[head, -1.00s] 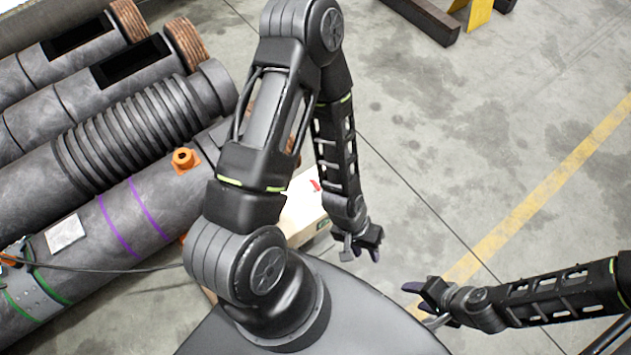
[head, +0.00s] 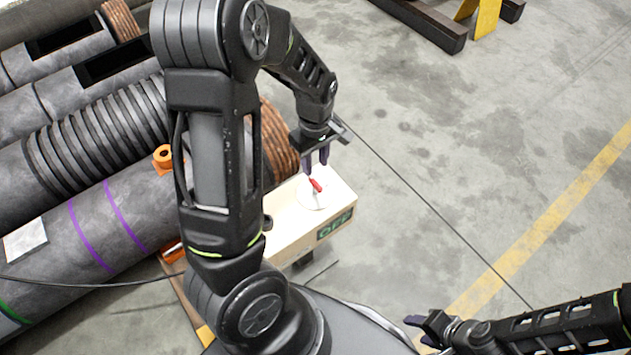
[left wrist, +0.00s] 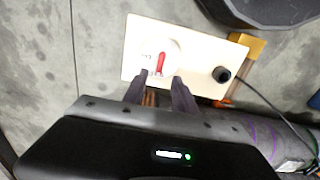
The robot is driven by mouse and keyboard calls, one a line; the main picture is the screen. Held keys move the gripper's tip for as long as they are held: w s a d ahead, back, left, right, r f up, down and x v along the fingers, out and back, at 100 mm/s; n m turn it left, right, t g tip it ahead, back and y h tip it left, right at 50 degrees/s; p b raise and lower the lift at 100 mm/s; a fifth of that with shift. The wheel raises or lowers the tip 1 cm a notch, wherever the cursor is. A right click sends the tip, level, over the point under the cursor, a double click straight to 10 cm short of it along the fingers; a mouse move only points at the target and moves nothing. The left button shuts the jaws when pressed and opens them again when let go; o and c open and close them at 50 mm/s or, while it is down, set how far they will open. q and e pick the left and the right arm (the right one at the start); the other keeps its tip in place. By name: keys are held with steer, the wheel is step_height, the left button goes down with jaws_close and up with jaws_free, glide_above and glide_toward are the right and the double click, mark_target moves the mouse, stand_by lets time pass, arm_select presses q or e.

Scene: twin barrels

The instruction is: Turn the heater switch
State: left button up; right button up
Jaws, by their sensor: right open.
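The heater switch is a red lever (head: 315,185) on a round white dial (head: 313,199), on top of a cream box (head: 285,225) with a green OFF label on its side. In the left wrist view the red lever (left wrist: 161,62) lies just beyond and between my fingertips. My left gripper (head: 317,166) is open, with its dark purple fingers apart, pointing down at the lever. In the left wrist view the left gripper (left wrist: 160,78) shows nothing between its fingers. Whether a finger touches the lever, I cannot tell. My right gripper (head: 420,328) is open and empty, low at the right.
Large grey barrels (head: 100,235) with purple bands and ribbed sections fill the left side. A black plug with a cable (left wrist: 221,74) sits on the box. A dark beam with yellow supports (head: 420,25) lies at the top. The floor at right is clear.

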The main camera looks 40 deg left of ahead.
mark_target(315, 182)
arm_select(q)
step_height(315, 182, down, 8)
steer(key=b, duration=0.2)
steer(key=shift+b, duration=0.35)
jaws_close()
stand_by(0.3)
